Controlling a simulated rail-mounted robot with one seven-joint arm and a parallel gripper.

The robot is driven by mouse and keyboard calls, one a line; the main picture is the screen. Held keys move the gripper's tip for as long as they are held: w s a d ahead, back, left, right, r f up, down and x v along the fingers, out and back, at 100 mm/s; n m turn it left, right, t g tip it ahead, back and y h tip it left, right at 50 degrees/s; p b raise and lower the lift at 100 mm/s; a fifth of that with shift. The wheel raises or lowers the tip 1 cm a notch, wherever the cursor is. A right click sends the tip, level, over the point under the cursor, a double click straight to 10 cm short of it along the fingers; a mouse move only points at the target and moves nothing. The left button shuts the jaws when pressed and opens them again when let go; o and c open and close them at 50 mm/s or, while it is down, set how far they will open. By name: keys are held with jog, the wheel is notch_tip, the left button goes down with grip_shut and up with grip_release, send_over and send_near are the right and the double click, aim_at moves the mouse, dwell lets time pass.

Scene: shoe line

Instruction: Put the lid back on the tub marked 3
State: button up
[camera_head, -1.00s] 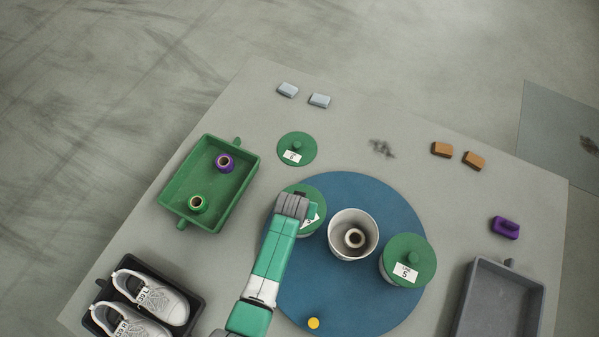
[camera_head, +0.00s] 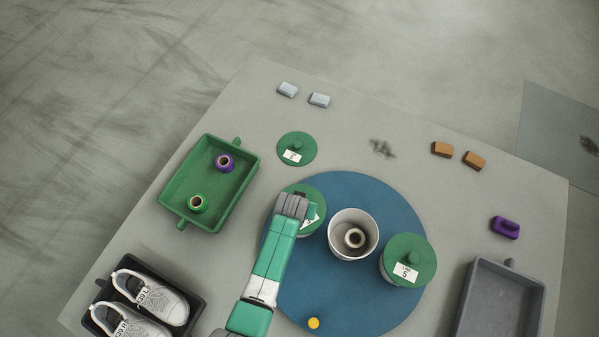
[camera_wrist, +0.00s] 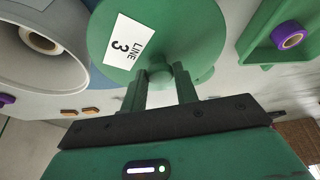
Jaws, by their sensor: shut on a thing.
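My gripper (camera_wrist: 160,88) is shut on the knob of a round green lid (camera_wrist: 185,28) with a white label reading "LINE 3". In the head view the lid (camera_head: 312,194) is at the left part of the blue disc, partly hidden by my arm. Whether a tub is under it, I cannot tell. To its right an open white tub (camera_head: 338,246) with a spool inside stands on the disc; the tub also shows at left in the wrist view (camera_wrist: 60,68). I see no number on this tub.
A tub with a green lid (camera_head: 409,250) marked 5 stands right of the open tub. Another green lid (camera_head: 297,137) lies on the table behind. A green tray (camera_head: 226,190) with two spools is at left, a shoe tray (camera_head: 196,312) at lower left, a grey tray (camera_head: 500,300) at right.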

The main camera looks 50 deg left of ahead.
jog(key=o, duration=1.6)
jog(key=shift+c, duration=0.2)
jog(key=shift+r, duration=0.1)
notch_tip(320, 180, up, 7)
jog(key=p, duration=0.6)
jog(key=shift+p, duration=0.3)
grip_shut()
jog(key=shift+f+b, duration=0.3)
dwell(0.3)
